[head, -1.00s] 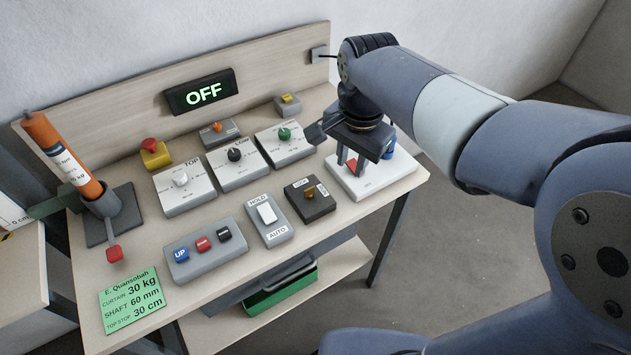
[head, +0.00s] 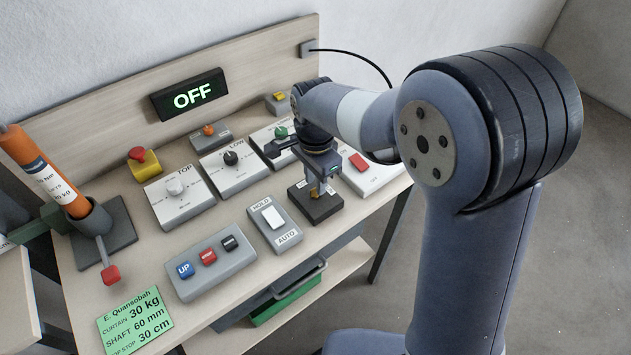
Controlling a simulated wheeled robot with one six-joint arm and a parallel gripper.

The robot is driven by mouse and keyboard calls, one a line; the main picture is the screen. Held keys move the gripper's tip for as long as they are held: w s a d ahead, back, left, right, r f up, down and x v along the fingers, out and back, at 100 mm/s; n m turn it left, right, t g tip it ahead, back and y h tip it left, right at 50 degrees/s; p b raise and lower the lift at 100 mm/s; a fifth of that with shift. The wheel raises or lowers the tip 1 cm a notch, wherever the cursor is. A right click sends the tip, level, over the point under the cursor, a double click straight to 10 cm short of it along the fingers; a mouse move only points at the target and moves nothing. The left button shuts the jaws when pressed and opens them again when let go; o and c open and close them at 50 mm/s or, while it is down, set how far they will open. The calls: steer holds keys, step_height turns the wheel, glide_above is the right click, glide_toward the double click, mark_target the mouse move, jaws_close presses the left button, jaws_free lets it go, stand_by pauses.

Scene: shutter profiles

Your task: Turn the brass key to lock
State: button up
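The brass key (head: 313,194) stands in a small black box (head: 318,211) at the right front of the bench. My gripper (head: 320,188) points down right over this box, with its fingertips at the key. The display (head: 188,95) at the back reads OFF.
A HOLD/AUTO rocker (head: 274,217) sits just left of the key box. A white box with a red switch (head: 358,162) is to its right, behind my arm. Dial boxes (head: 232,170) stand behind. A button box (head: 211,265) is front left.

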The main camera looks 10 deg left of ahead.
steer(key=shift+f, duration=0.85)
steer(key=shift+c, duration=0.3)
jaws_close()
